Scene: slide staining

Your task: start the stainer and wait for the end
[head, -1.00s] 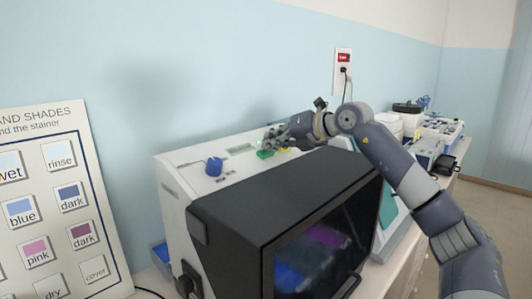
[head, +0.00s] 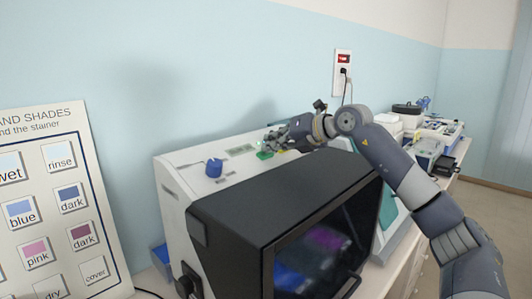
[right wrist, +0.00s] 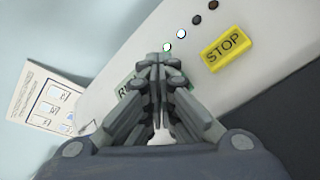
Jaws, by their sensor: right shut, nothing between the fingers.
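The stainer (head: 172,200) is a white machine with a large dark front hood (head: 290,205). Coloured shapes show dimly through its window. On its top panel are a blue knob (head: 214,168) and a green button (head: 264,155). My right gripper (head: 270,139) is over the panel beside the green button, shut and empty. In the right wrist view its closed fingers (right wrist: 158,70) cover most of the green button (right wrist: 124,92), leaving "RU" in sight. The yellow STOP button (right wrist: 226,47) is right of the fingers. Two indicator lights (right wrist: 181,34) are lit; two are dark. Contact cannot be told.
A sign board with shade tiles (head: 58,205) leans at the left. A wall outlet with a plug (head: 343,72) is behind the stainer. More equipment (head: 440,130) stands along the bench at the far right.

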